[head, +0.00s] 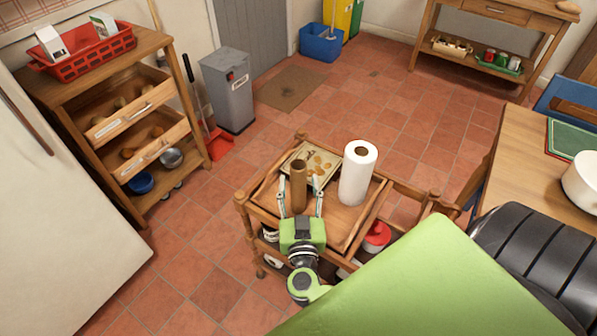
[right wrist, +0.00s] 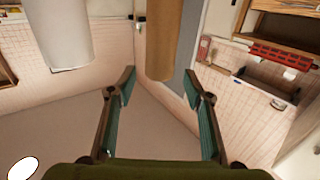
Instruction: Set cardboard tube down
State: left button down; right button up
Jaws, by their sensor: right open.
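The brown cardboard tube (head: 299,180) stands upright on the top of a wooden trolley (head: 338,228), in front of a patterned tray with round pieces. My right gripper (head: 301,190) is at the trolley's near side, its fingers spread on either side of the tube with gaps showing. In the right wrist view, the tube (right wrist: 163,42) rises beyond the open fingertips (right wrist: 158,82), apart from both. My left gripper is in neither view.
A white paper towel roll (head: 358,172) stands just right of the tube. The patterned tray (head: 318,160) lies behind it. The trolley has raised rails and corner posts. A wooden shelf unit (head: 160,50) stands left, a table (head: 515,150) right.

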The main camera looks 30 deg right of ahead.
jog(key=v, duration=0.6)
jog(key=shift+s+a, duration=0.1)
jog(key=shift+a, duration=0.05)
jog(key=a+f+n+y, duration=0.3)
jog(key=a+f+y, duration=0.1)
jog(key=f, duration=0.4)
jog(key=a+f+n+y, duration=0.3)
jog(key=a+f, duration=0.1)
jog(key=f, duration=0.4)
jog(key=s+a+f+n+g+y, duration=0.1)
jog(key=s+f+g+y, duration=0.15)
jog(key=f, duration=0.45)
jog(key=s+a+f+n+g+y, duration=0.1)
jog(key=s+a+f, duration=0.15)
jog(key=f, duration=0.45)
jog(key=s+d+f+g, duration=0.3)
jog(key=s+f, duration=0.3)
jog(key=s, duration=0.3)
jog(key=s+d+f+g+h, duration=0.1)
jog(key=s+d+f+g, duration=0.2)
jog(key=s+f, duration=0.4)
jog(key=s+d+f+g, duration=0.3)
jog(key=s+f+g, duration=0.2)
jog(key=s, duration=0.8)
jog(key=shift+f+n, duration=0.3)
jog(key=shift+f, duration=0.6)
